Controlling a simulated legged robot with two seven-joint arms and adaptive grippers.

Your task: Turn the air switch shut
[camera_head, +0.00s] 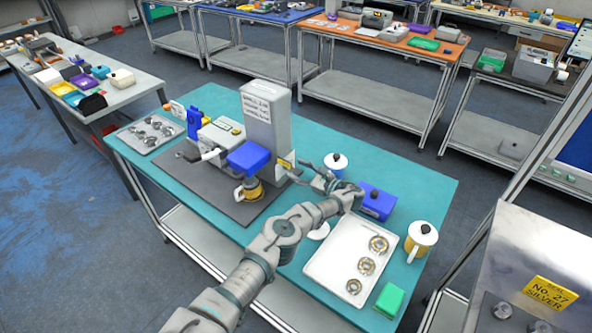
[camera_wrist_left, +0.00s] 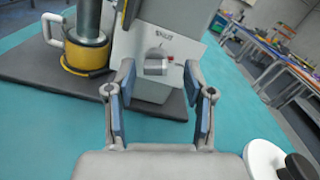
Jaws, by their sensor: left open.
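The air switch (camera_wrist_left: 156,62) is a grey knob on the pale side face of the machine, with small lettering above it and a small red mark beside it. My left gripper (camera_wrist_left: 158,95) is open, its two blue-padded fingers apart and empty. In the wrist view the knob appears between and just beyond the fingertips, and I see no contact. In the head view the left gripper (camera_head: 303,172) is beside the machine's right side (camera_head: 267,120), and the switch cannot be made out there. My right gripper is not in view.
The machine stands on a dark base plate (camera_head: 196,190) on a teal table (camera_head: 400,165). Nearby are a blue box (camera_head: 376,202), a white tray with metal rings (camera_head: 335,262), lidded pots including a yellow-banded one (camera_head: 421,240), and a green block (camera_head: 390,300).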

